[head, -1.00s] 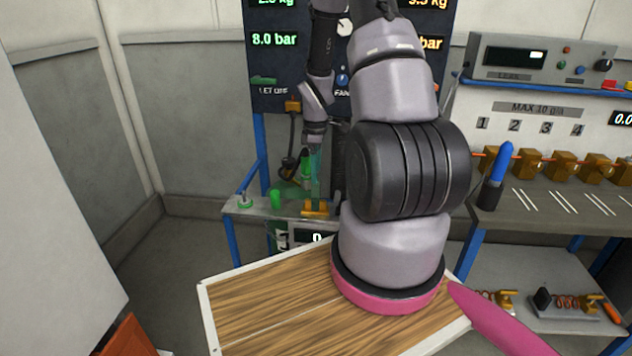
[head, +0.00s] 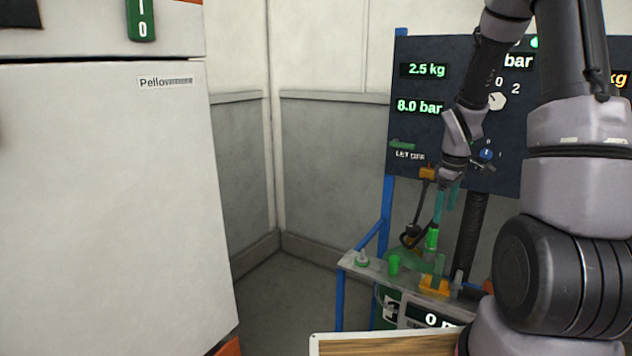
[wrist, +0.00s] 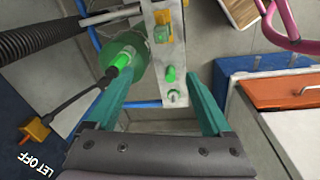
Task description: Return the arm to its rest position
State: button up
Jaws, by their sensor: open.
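My gripper (head: 446,205) is in front of the dark station panel (head: 420,145) in the head view, with its teal fingers pointing down over the small grey shelf. In the wrist view my gripper (wrist: 160,105) shows its two teal fingers spread wide apart, with nothing held between them. My arm rises on the right of the head view and bends down to the gripper.
A black hose (wrist: 40,35) and a LET OFF label are close by. A white cabinet (head: 110,200) fills the left. Grey floor (head: 285,305) lies between cabinet and station.

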jog(key=s+a+r+m+t, duration=0.2)
jog(key=s+a+r+m, duration=0.1)
jog(key=r, duration=0.6)
jog(key=s+a+r+m+t, duration=0.1)
jog(key=s+a+r+m, duration=0.25)
jog(key=r, duration=0.55)
jog(key=s+a+r+m+t+y, duration=0.1)
jog(key=s+a+r+m, duration=0.1)
jog(key=s, duration=0.4)
jog(key=s+a+r+m+t+y, duration=0.1)
jog(key=s+a+r+m+t, duration=0.1)
jog(key=s+r, duration=0.5)
jog(key=shift+a+r+m, duration=0.15)
jog(key=shift+a+m, duration=0.35)
jog(key=shift+m, duration=0.45)
jog(key=shift+c, duration=0.2)
